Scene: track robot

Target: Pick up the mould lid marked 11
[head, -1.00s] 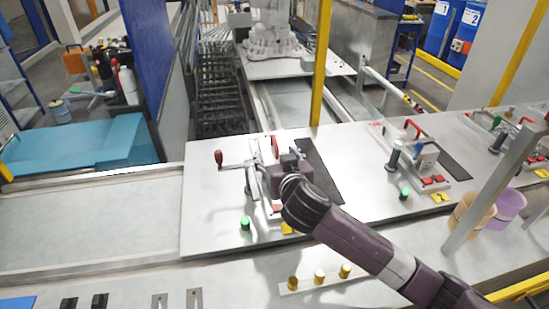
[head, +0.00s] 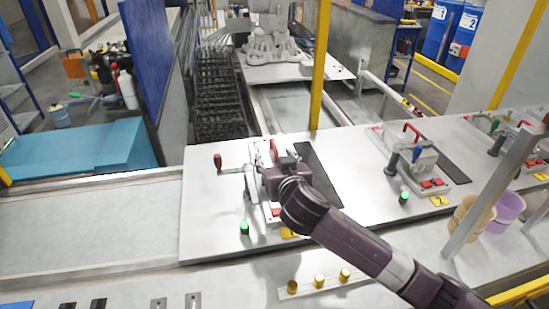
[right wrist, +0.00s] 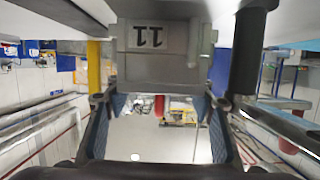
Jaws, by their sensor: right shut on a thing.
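The mould lid marked 11 (right wrist: 150,38) is a grey block at the top of the right wrist view, its number upside down. My right gripper (right wrist: 160,103) is shut on it, with the two fingers on either side. In the head view my right gripper (head: 268,182) is at the left station on the steel bench, and it and the arm hide most of the lid. A red handle (head: 274,150) shows just behind the gripper. I cannot tell whether the lid is clear of its seat. My left gripper is not in view.
A lever with a red knob (head: 217,160) stands left of the gripper, and a green button (head: 244,228) in front. A similar station (head: 415,160) is to the right. A yellow post (head: 320,65) rises behind. Brass pieces (head: 319,280) line the front.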

